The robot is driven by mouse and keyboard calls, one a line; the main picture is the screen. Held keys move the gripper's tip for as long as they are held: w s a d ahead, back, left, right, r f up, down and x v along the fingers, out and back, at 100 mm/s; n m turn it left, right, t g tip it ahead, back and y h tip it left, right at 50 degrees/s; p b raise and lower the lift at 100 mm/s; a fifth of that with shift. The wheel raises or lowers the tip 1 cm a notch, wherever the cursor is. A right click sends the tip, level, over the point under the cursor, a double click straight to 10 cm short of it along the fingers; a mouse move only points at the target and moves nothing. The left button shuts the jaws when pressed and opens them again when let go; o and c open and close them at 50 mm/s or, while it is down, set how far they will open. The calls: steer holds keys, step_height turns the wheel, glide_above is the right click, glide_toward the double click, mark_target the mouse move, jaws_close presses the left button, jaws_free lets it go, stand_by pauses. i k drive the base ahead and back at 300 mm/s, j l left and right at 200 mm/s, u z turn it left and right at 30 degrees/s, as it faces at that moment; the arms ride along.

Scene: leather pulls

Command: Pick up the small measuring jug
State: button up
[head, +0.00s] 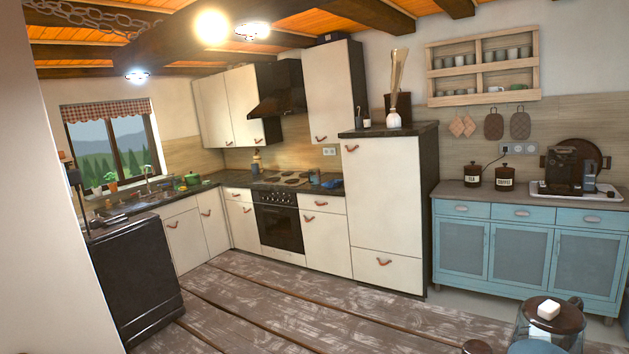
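I cannot pick out a small measuring jug with certainty. A small bluish vessel (315,176) stands on the counter right of the stove top, too small to tell what it is. Several small cups (490,57) stand on the wall shelf. My gripper is not in view.
A blue cabinet (520,248) at the right carries two dark canisters and a coffee machine (571,170) on a tray. A tall cream cabinet (386,215) and the oven (279,222) stand at the back. A black appliance (135,280) is at the left. The middle wooden floor (270,300) is clear.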

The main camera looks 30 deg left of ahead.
mark_target(313, 174)
steer(key=j+u, duration=0.15)
steer(key=u, duration=0.9)
steer(key=i+j+u, duration=0.1)
steer(key=j+u, duration=0.2)
steer(key=j, duration=0.15)
steer(key=i+j+u, duration=0.15)
steer(key=j+u, duration=0.15)
steer(key=i+j+u, duration=0.35)
steer(key=j, duration=0.15)
steer(key=i+j+u, duration=0.1)
steer(key=j+u, duration=0.2)
steer(key=i+j+u, duration=0.2)
steer(key=i, duration=0.25)
steer(key=i+j+u, duration=0.25)
steer(key=i, duration=0.2)
steer(key=i+j+u, duration=0.2)
steer(key=i, duration=0.3)
steer(key=i+z, duration=0.15)
steer(key=i, duration=0.65)
steer(key=i+j+z, duration=0.15)
steer(key=i, duration=0.6)
steer(key=i+l+z, duration=0.15)
steer(key=i+z, duration=0.6)
steer(key=z, duration=0.2)
steer(key=i+j+z, duration=0.15)
steer(key=i+z, duration=0.35)
steer(key=i+l+z, duration=0.2)
steer(key=i+z, duration=1.15)
steer(key=i, duration=1.9)
